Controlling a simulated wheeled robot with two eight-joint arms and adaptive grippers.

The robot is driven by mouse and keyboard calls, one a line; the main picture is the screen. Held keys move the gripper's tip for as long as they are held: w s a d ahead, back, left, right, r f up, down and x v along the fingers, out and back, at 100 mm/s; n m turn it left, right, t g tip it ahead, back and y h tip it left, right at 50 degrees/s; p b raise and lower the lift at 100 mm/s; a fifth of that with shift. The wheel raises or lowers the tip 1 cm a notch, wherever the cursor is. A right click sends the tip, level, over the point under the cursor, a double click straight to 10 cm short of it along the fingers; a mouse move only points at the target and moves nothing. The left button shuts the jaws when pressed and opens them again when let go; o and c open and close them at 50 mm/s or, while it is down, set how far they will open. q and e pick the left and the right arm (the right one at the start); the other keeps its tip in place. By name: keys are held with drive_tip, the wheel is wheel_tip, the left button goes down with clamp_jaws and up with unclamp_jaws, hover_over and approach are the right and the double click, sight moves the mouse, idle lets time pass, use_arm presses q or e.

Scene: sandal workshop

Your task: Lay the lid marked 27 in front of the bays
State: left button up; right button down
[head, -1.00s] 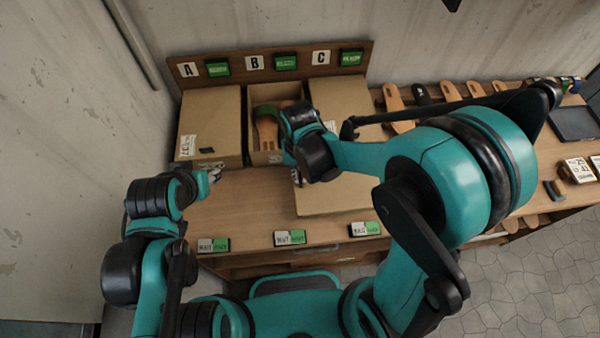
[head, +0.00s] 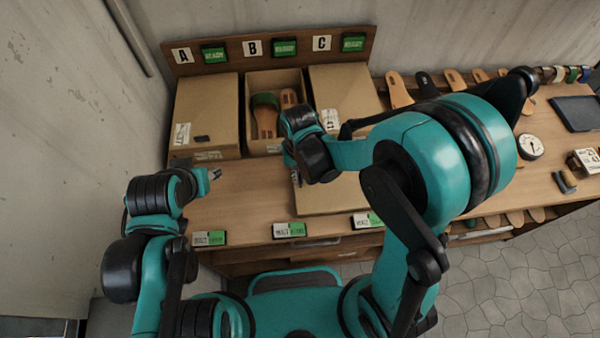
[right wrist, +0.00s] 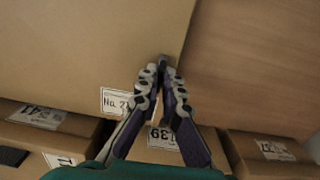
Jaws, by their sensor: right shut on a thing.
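The cardboard lid (head: 335,198) is level over the table front, in front of bays B and C. In the right wrist view the lid (right wrist: 85,45) has a white label (right wrist: 115,101) reading "Na 2", the rest hidden by my fingers. My right gripper (head: 297,178) is shut on the lid's edge; its fingertips (right wrist: 165,68) meet there. I cannot tell if the lid touches the table. My left gripper (head: 214,174) hangs empty in front of bay A; its jaws are too small to read.
Bays A and C hold closed boxes (head: 207,105) (head: 343,92). Bay B's box (head: 248,118) is open with sandal parts (head: 265,118) inside. Green-and-white signs (head: 289,230) line the table's front edge. A clock (head: 530,147) and a tray (head: 577,113) are at the right.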

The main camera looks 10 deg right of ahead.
drive_tip(key=shift+f+b, duration=0.6)
drive_tip(key=shift+f, duration=0.1)
idle(0.6)
drive_tip(key=c, duration=1.6)
unclamp_jaws()
drive_tip(key=shift+r, duration=0.1)
